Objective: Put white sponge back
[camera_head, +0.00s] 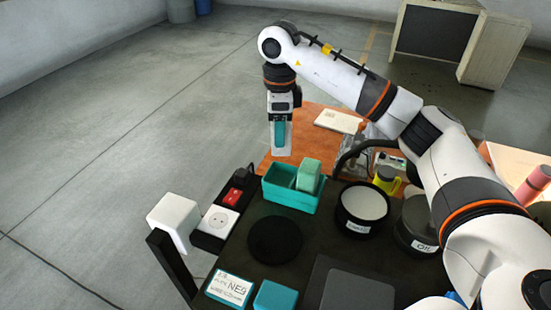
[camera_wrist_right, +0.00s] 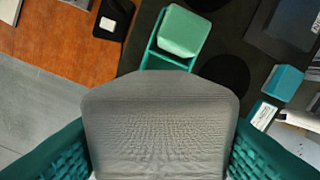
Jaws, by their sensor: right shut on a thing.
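My right gripper (camera_head: 280,138) hangs down over the far side of the work table and is shut on the white sponge (camera_head: 283,153). In the right wrist view the white sponge (camera_wrist_right: 160,125) looks grey and fills the space between the two teal fingers. A teal tray (camera_head: 290,199) stands on the dark table mat, nearer than the gripper and slightly right of it in the head view. A light green sponge (camera_head: 309,176) sits in the tray's right part; the left part looks empty. The held sponge is apart from the tray. My left gripper is not in view.
Beside the tray stand a black box with a red switch (camera_head: 232,196), a socket box (camera_head: 217,223) and a white block (camera_head: 174,221). A round labelled container (camera_head: 362,206) is to the right. A black disc (camera_head: 275,240) lies in front of the tray.

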